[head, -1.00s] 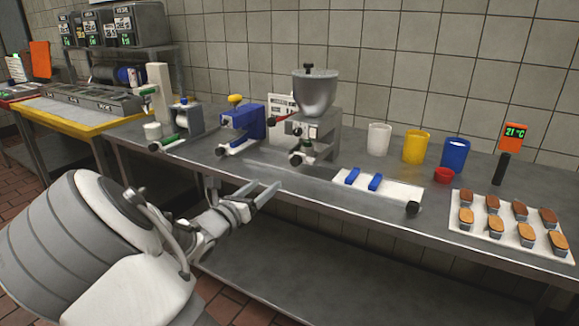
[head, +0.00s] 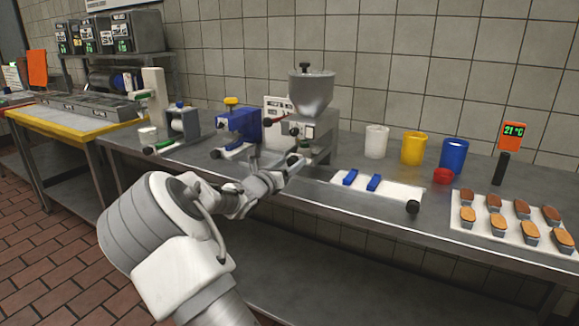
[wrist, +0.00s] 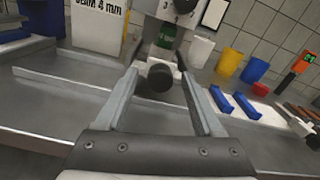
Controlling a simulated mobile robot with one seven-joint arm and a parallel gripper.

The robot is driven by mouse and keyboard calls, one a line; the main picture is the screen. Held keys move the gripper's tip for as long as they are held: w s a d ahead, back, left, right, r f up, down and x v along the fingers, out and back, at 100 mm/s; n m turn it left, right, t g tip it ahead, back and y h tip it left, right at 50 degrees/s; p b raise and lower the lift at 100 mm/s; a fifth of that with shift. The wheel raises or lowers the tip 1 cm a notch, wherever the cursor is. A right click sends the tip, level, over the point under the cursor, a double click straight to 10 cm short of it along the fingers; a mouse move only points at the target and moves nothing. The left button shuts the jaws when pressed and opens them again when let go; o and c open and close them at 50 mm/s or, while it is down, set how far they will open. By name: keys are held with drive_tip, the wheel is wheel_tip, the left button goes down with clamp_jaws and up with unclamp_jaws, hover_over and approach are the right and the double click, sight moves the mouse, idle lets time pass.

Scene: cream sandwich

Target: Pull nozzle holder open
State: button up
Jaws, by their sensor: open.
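The filling machine (head: 322,132) with the grey hopper (head: 312,92) stands at the back of the steel counter. In the wrist view its front (wrist: 176,25) shows numbers, a dark knob and a green part below. A black round knob (wrist: 160,78) at the front of its lower nozzle part lies between my gripper's two fingers. My gripper (wrist: 158,80) is open, its fingers on either side of the knob; I cannot tell whether they touch it. In the head view my gripper (head: 276,160) is in front of the machine and hides much of its lower part.
A blue machine (head: 239,125) stands to the left. To the right are a white board (head: 400,190) with blue pieces, white (head: 376,141), yellow (head: 412,148) and blue cups (head: 454,154), and a tray (head: 490,222) of small cakes. The counter's front edge runs below my gripper.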

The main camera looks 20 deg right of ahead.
clamp_jaws()
idle(0.3)
idle(1.1)
